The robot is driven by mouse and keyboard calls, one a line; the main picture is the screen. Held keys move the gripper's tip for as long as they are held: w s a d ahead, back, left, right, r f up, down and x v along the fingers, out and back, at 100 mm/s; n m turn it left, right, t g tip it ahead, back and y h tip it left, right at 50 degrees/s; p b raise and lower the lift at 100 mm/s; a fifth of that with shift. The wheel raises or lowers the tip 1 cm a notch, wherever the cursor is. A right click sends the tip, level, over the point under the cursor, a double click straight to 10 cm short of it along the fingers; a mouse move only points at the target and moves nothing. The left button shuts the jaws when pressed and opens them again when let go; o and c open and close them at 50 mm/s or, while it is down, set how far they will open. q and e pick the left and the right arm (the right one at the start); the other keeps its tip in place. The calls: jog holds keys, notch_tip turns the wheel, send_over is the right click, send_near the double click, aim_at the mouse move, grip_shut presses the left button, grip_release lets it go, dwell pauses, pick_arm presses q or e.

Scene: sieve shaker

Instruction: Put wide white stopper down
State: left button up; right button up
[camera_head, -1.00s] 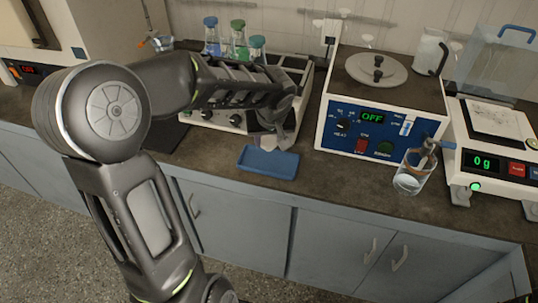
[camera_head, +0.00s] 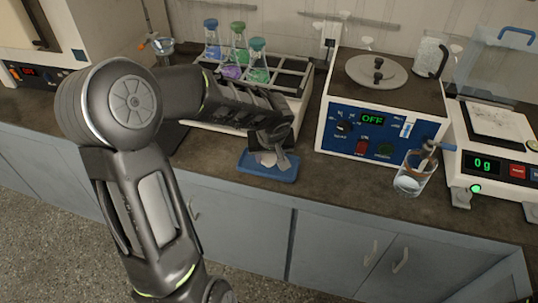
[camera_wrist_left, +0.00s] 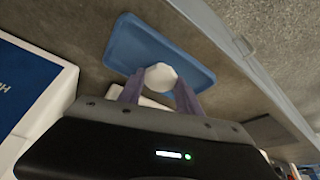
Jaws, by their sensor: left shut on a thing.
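The wide white stopper (camera_wrist_left: 160,77) is between the fingertips of my left gripper (camera_wrist_left: 158,92) in the left wrist view, and the gripper is shut on it. In the head view my left gripper (camera_head: 272,158) points down over the blue tray (camera_head: 286,174), with the white stopper partly hidden at its tips. The blue tray also shows in the left wrist view (camera_wrist_left: 120,42), beneath the stopper. I cannot tell whether the stopper touches the tray. My right gripper is not in view.
Behind the gripper stands a rack with several flasks (camera_head: 238,60). To the right are the sieve shaker (camera_head: 375,120), a glass beaker (camera_head: 411,178) and a balance (camera_head: 492,160). The counter's front edge runs just before the tray.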

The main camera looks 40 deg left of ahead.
pick_arm(q)
jog(key=shift+f, duration=0.2)
jog(key=o, duration=1.3)
jog(key=shift+r, duration=0.1)
jog(key=shift+r, duration=0.35)
jog(key=v, duration=1.1)
jog(key=shift+s+d+r, duration=0.15)
jog(key=shift+s+r, duration=0.05)
